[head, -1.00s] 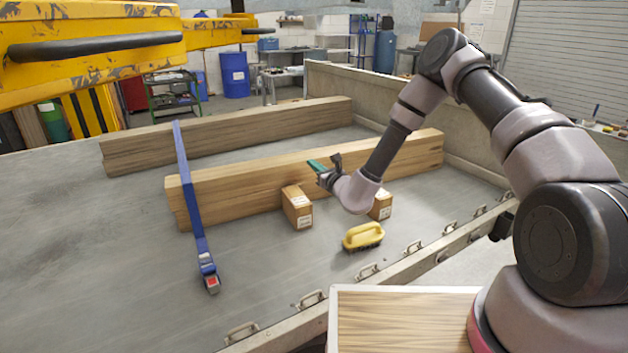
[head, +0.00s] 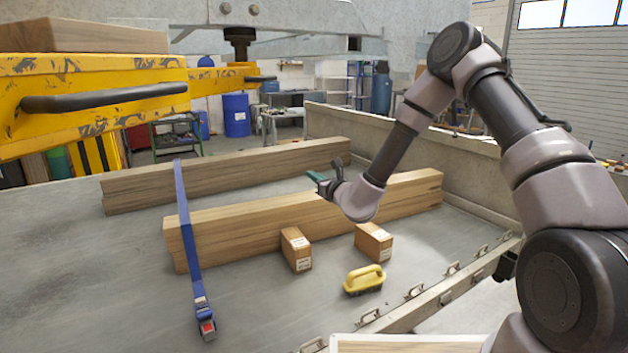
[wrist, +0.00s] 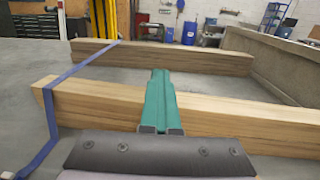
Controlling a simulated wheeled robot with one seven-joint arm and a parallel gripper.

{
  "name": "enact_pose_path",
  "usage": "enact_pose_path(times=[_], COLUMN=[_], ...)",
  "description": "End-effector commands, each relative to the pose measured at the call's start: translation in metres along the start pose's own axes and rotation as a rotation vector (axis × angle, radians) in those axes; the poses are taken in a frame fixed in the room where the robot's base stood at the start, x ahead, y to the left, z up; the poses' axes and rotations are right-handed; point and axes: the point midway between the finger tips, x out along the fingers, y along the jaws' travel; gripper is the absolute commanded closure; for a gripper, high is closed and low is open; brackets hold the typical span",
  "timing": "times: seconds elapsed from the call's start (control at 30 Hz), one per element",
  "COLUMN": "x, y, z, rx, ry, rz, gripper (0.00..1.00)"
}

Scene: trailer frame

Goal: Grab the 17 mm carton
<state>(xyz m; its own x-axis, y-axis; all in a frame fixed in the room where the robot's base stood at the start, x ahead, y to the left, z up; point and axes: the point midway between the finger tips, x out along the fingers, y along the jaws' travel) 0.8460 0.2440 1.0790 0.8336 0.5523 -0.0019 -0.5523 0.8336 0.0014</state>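Two brown cartons with white labels stand on the grey trailer bed in front of the nearer timber beam: a left carton (head: 297,249) and a right carton (head: 374,242). The label print is too small to tell which is the 17 mm one. My gripper (head: 317,177) is above the left carton and close to the top of the nearer beam, apart from both cartons. In the wrist view its green fingers (wrist: 160,100) lie together with nothing between them, pointing over the nearer beam. No carton shows in the wrist view.
A yellow-handled brush (head: 364,280) lies in front of the right carton. The nearer beam (head: 240,222) runs behind the cartons, with a farther beam (head: 240,171) beyond. A blue strap (head: 187,235) crosses both. A latched side rail (head: 440,296) bounds the bed.

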Motion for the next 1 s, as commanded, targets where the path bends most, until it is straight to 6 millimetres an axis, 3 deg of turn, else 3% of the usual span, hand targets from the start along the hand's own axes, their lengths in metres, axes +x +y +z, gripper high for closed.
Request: enact_pose_path(times=[0.03,0.23,0.67,1.0], x=[0.000,0.000,-0.008,-0.073], y=[0.000,0.000,0.000,-0.001], z=[0.000,0.000,0.000,0.000], rx=[0.000,0.000,-0.001,0.000], ry=[0.000,-0.001,0.000,0.003], rz=[0.000,0.000,0.000,0.001], gripper=[0.95,0.20,0.20,0.20])
